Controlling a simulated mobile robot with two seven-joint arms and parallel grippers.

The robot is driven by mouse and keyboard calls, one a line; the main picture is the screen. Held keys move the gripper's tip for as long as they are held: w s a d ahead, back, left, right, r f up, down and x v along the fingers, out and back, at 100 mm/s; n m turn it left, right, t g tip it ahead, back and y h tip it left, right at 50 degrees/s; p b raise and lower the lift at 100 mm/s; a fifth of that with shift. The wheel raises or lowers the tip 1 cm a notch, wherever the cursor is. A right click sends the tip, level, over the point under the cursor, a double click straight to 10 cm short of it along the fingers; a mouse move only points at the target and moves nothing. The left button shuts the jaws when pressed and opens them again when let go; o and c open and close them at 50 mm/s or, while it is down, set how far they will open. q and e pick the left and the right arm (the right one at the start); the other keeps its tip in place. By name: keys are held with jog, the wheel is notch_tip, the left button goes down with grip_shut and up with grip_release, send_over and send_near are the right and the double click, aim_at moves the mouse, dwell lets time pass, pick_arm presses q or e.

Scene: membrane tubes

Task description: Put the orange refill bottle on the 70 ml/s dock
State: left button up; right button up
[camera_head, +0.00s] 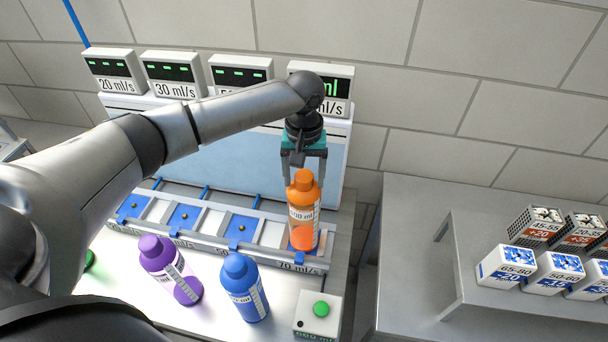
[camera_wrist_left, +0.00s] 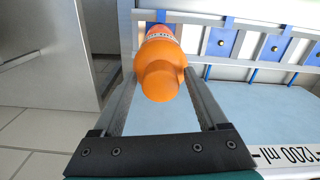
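The orange refill bottle (camera_head: 303,212) stands upright at the far right place of the dock row, just behind the 70 ml/s label (camera_head: 299,266). I cannot tell whether its base rests fully in the dock. My left gripper (camera_head: 304,178) reaches down over it from behind. My right gripper is not in view.
A purple bottle (camera_head: 171,270) and a blue bottle (camera_head: 244,287) stand in front of the dock rail (camera_head: 200,238). A box with a green button (camera_head: 320,308) is at the front right. Flow displays (camera_head: 175,75) line the back. Boxes (camera_head: 553,272) stand on the right table.

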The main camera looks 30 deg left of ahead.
pick_arm(q)
jog(key=shift+o, duration=0.3)
jog(key=shift+r, duration=0.15)
notch_tip(320, 180, up, 12)
dwell(0.7)
